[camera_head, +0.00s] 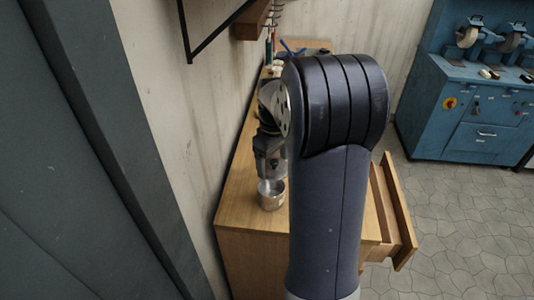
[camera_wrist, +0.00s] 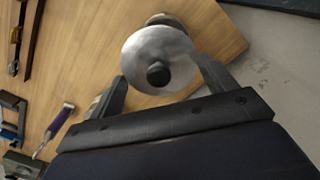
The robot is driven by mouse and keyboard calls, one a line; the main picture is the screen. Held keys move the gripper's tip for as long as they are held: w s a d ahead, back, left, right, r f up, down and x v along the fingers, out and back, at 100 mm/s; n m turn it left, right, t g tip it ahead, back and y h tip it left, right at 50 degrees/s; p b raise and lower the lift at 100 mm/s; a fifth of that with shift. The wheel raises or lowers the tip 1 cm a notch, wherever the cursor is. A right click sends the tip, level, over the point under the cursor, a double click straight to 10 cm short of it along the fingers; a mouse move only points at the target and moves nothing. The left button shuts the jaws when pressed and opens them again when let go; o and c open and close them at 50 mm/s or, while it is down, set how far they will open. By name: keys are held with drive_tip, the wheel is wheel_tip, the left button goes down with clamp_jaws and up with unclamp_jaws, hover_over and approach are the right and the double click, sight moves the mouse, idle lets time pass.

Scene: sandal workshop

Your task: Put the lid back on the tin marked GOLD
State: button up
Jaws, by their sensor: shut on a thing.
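A round silvery lid (camera_wrist: 140,52) with a dark knob in its middle shows in the wrist view. My gripper (camera_wrist: 161,68) has one finger at each side of the lid and is shut on it. In the head view my gripper (camera_head: 268,160) is partly hidden by my arm and points down over the near end of the wooden bench. A silvery tin (camera_head: 271,200) stands there, just below the gripper. No GOLD mark can be read on it. The gap between lid and tin cannot be judged. Part of a round object (camera_wrist: 166,20) shows behind the lid.
The wooden bench (camera_head: 238,190) runs along the wall, with a shelf bracket (camera_head: 215,37) above. An open drawer (camera_head: 396,212) sticks out at right. A purple-handled tool (camera_wrist: 58,122) and a blue clamp (camera_wrist: 12,115) lie on the bench. A blue grinder cabinet (camera_head: 460,110) stands farther off.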

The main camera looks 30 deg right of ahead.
sight(270, 168)
drive_tip(key=shift+a, duration=0.45)
wheel_tip(270, 168, down, 5)
drive_tip(key=b, duration=0.4)
drive_tip(key=shift+r, duration=0.2)
drive_tip(key=shift+f+b, duration=0.45)
drive_tip(key=shift+f, duration=0.4)
drive_tip(key=shift+f+p, duration=0.15)
drive_tip(key=shift+p, duration=0.2)
idle(1.3)
drive_tip(key=o, duration=0.9)
